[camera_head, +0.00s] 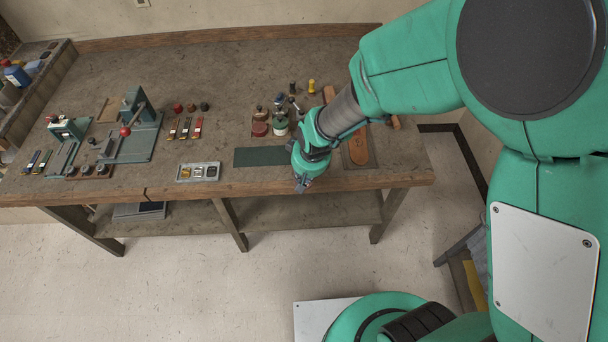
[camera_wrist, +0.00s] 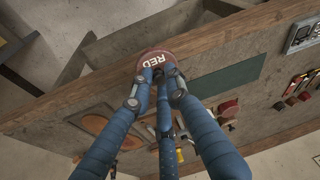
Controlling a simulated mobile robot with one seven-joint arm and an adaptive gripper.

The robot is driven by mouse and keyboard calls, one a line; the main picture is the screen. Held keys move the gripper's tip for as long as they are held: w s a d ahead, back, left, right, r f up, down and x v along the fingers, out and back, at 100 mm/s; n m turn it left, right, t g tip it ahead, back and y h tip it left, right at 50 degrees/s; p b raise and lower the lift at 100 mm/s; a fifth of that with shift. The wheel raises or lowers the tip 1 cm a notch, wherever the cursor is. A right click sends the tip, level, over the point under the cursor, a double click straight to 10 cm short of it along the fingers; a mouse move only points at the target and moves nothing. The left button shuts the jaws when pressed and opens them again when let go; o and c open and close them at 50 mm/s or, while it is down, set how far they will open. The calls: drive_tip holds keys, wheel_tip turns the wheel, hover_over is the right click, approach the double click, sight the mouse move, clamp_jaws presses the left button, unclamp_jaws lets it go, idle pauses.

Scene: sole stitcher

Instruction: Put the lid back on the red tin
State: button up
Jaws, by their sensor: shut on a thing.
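My gripper (camera_wrist: 157,75) is shut on a round dark red lid (camera_wrist: 153,57) marked "RED" in white. Its blue fingers close on the lid in the wrist view. In the head view my gripper (camera_head: 303,182) hangs at the table's front edge, right of the green mat, and the lid is hard to make out there. A round red tin (camera_head: 260,129) appears to stand on the table behind the mat, left of a green tin (camera_head: 280,126). The red tin seems to show in the wrist view (camera_wrist: 228,106), apart from the lid. Its opening is too small to judge.
The green mat (camera_head: 260,156) lies in front of the tins. A grey tray (camera_head: 198,172) is left of it. A brown sole (camera_head: 358,150) lies right of my gripper. Yellow (camera_head: 311,86) and dark spools stand behind. Bench tools (camera_head: 132,130) fill the left side.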

drive_tip(key=shift+w, duration=0.15)
drive_tip(key=w+a+r+p, duration=0.2)
drive_tip(key=w+a, duration=0.5)
drive_tip(key=w, duration=0.6)
drive_tip(key=w+a+r+p, duration=0.3)
drive_tip(key=w+a, duration=0.5)
drive_tip(key=w, duration=0.5)
drive_tip(key=shift+w+p, duration=0.15)
drive_tip(key=shift+p, duration=0.55)
drive_tip(key=shift+f, duration=0.15)
drive_tip(key=shift+f+b, duration=1.35)
drive_tip(key=shift+f, duration=1.65)
drive_tip(key=shift+f+b, duration=0.2)
drive_tip(key=shift+b, duration=0.1)
drive_tip(key=o, duration=0.8)
